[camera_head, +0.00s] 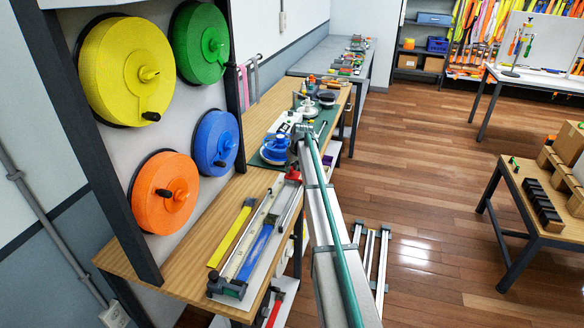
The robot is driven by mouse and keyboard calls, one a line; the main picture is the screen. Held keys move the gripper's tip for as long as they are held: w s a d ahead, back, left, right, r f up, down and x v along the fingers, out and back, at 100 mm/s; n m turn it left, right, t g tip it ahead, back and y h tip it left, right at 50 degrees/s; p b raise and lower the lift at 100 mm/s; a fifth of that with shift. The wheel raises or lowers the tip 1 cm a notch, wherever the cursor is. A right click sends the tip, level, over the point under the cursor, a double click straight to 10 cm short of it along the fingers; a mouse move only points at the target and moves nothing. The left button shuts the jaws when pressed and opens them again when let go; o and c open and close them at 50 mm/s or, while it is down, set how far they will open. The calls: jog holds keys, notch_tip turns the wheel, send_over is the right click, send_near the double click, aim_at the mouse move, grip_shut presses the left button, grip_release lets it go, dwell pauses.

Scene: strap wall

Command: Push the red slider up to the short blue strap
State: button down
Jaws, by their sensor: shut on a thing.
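The red slider (293,174) sits at the far end of a metal rail jig on the wooden bench. The blue strap (255,252) lies flat along the jig, nearer to the camera, with a stretch of the jig between its far end and the slider. My gripper (294,161) is at the far end of my arm, directly at the red slider and shut on it. The fingers are small and dark here, so their exact hold is hard to see.
A yellow strip (231,236) lies left of the jig. A dark end block (226,288) closes the jig's near end. Yellow, green, blue and orange reels (165,192) hang on the wall panel. A blue spool (275,147) stands on a green mat behind the slider.

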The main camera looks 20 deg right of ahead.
jog(key=s+a+b, duration=0.1)
jog(key=s+a, duration=0.3)
jog(key=s, duration=0.1)
jog(key=s+a+b, duration=0.1)
jog(key=s+a, duration=0.4)
jog(key=s+a+b, duration=0.1)
jog(key=s+a, duration=0.3)
jog(key=s, duration=0.1)
jog(key=shift+s+a, duration=0.1)
jog(key=shift+a, duration=0.15)
jog(key=c, duration=0.9)
grip_release()
jog(key=v, duration=1.2)
